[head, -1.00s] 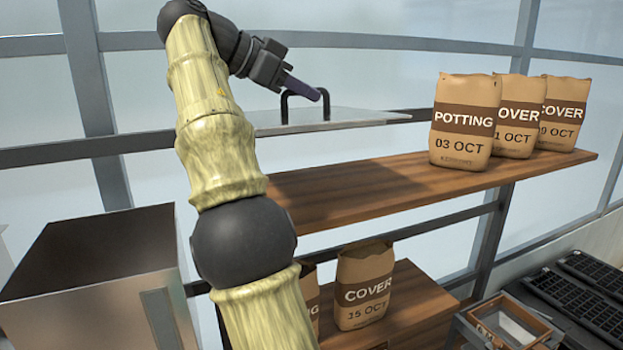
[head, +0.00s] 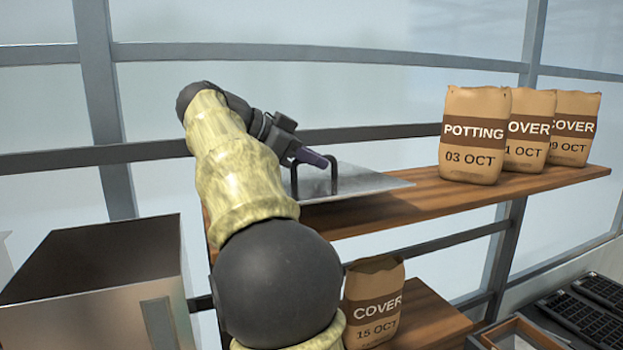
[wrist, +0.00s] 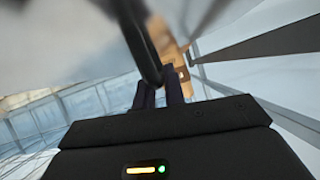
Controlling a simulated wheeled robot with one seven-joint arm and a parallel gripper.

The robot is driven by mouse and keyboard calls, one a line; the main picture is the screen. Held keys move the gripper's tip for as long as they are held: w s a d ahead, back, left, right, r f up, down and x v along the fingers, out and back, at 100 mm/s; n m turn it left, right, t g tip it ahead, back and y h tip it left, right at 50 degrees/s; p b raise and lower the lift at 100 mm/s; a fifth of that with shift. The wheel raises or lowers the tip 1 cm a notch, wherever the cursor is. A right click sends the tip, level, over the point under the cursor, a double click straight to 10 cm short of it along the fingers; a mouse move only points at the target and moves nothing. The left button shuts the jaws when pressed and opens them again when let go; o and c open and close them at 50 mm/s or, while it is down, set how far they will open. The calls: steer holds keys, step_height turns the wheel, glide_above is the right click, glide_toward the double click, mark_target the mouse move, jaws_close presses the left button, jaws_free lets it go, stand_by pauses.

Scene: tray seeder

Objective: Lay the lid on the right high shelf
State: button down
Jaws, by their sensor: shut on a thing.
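The lid (head: 370,184) is a flat grey metal plate with a black bar handle (head: 334,172). It is at the left part of the wooden high shelf (head: 440,200), very close above it or resting on it; I cannot tell which. My gripper (head: 328,163) is shut on the lid's handle from the upper left. In the wrist view the purple fingers (wrist: 160,92) close around the dark handle bar (wrist: 141,45), and the blurred lid fills the top. My arm hides the shelf's left part.
Several paper bags are in view. A POTTING bag (head: 474,140) and two COVER bags (head: 528,135) (head: 573,130) stand on the high shelf's right part. Another COVER bag (head: 374,305) is on the lower shelf (head: 425,315). An open metal bin (head: 90,320) stands at left. Black trays (head: 575,325) lie at lower right.

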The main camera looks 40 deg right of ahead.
mark_target(311, 181)
steer(key=shift+s+f, duration=0.15)
steer(key=shift+f, duration=1.75)
steer(key=c, duration=1.5)
jaws_free()
steer(key=shift+b+v, duration=0.75)
steer(key=shift+v, duration=5.25)
